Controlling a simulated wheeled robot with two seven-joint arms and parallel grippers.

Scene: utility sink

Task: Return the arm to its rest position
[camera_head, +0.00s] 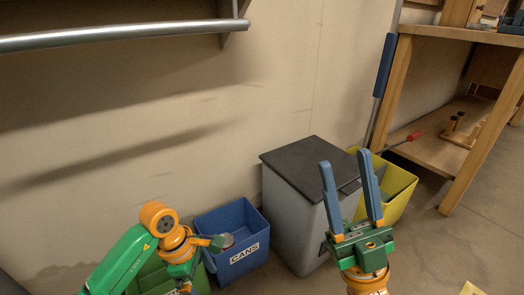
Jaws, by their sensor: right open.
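My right gripper (350,172) is at the lower right of the head view, with its two blue fingers pointing up and spread apart. It is open, with nothing between the fingers. It shows in front of the grey bin with the dark lid (300,215). My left arm comes in at the lower left, green with orange joints. My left gripper (213,252) is small and partly hidden, by the edge of the blue bin marked CANS (243,262); its jaw opening is unclear.
A green bin (155,280) is partly hidden behind my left arm. A yellow bin (397,205) stands right of the grey bin. A wooden shelf unit (430,150) is at the right. A metal rail (120,35) runs along the wall. The floor at right is mostly clear.

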